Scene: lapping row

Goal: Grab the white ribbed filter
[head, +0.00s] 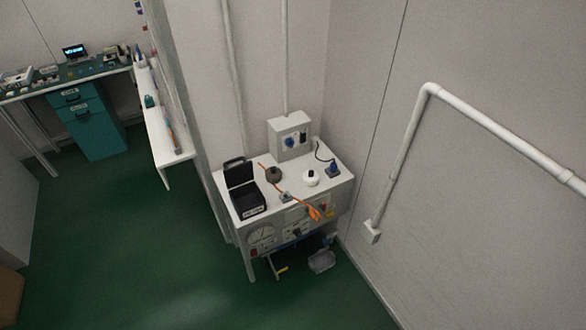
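A small white round object (310,179) with a dark top stands on the white-topped bench in the corner. It is the only thing there that fits the white filter, but it is too small for me to make out ribs. It stands apart from the dark round object (273,175) to its left and a blue-and-dark item (333,169) to its right. Neither of my grippers shows in the head view.
White pipes (480,120) run along the right wall. Green floor (170,260) is open in front. A desk with teal drawers (92,125) stands far left.

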